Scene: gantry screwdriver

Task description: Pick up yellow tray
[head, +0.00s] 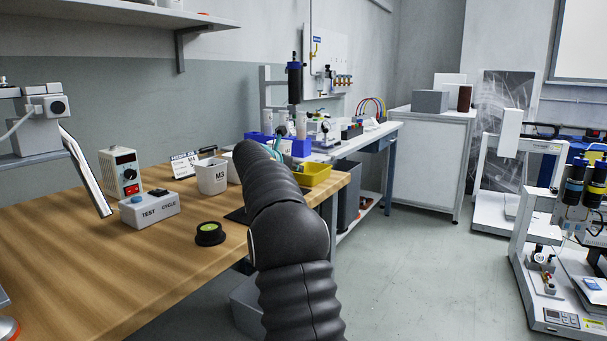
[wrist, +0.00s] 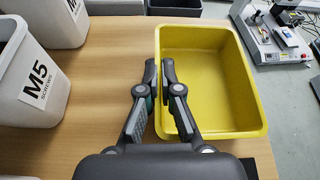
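The yellow tray (wrist: 205,75) is an empty, open rectangular bin at the right of my gripper in the wrist view. My gripper (wrist: 159,68) straddles its left wall, one finger outside and one inside. The fingers are close together, with the thin wall between them, so the gripper appears shut on it. In the head view the tray (head: 318,176) shows at the far right end of the wooden table, partly behind my arm, which hides my gripper. It looks level; whether it touches the table is unclear.
White bins stand left of my gripper, including the M5 bin (wrist: 32,85) and the M3 bin (head: 212,178). A blue bin (head: 262,141) is behind. The wooden table (head: 160,250) ends near the tray. Open floor (head: 400,270) lies to the right.

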